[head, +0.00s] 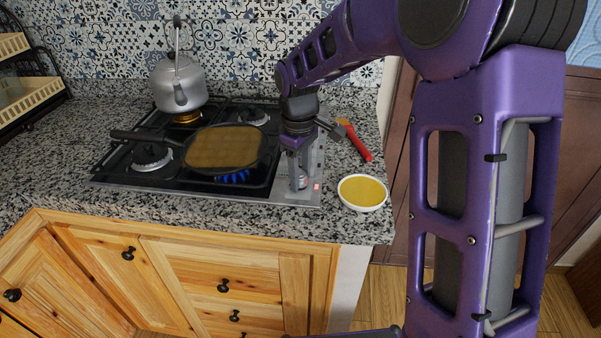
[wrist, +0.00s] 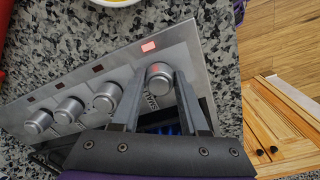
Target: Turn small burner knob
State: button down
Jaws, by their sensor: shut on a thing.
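A row of several silver knobs lies along the stove's metal control strip (wrist: 85,72). My gripper (wrist: 158,78) is shut on the end knob (wrist: 159,70), the one beside the lit red indicator (wrist: 148,46), with one finger on each side. In the head view my gripper (head: 298,183) points down at the front right of the black gas stove (head: 110,172) and partly hides the knobs. The neighbouring knob (wrist: 107,96) stands free.
A pan (head: 222,148) sits over blue flames (head: 232,178). A kettle (head: 180,82) stands on the back left burner. A bowl of yellow liquid (head: 362,192) and a red-handled utensil (head: 358,145) lie right of the stove, near the counter's edge.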

jog(key=m+p, duration=0.1)
jog(key=m, duration=0.4)
jog(key=shift+m, duration=0.3)
jog(key=m, duration=0.4)
jog(key=shift+a+p, duration=0.1)
jog(key=shift+p, duration=0.25)
jog(key=shift+m, duration=0.4)
jog(key=shift+c, duration=2.1)
grip_release()
notch_tip(320, 180, up, 18)
jog(key=p, duration=0.2)
jog(key=shift+a+f+p, duration=0.25)
jog(key=shift+a+p, duration=0.05)
jog(key=shift+p, duration=0.05)
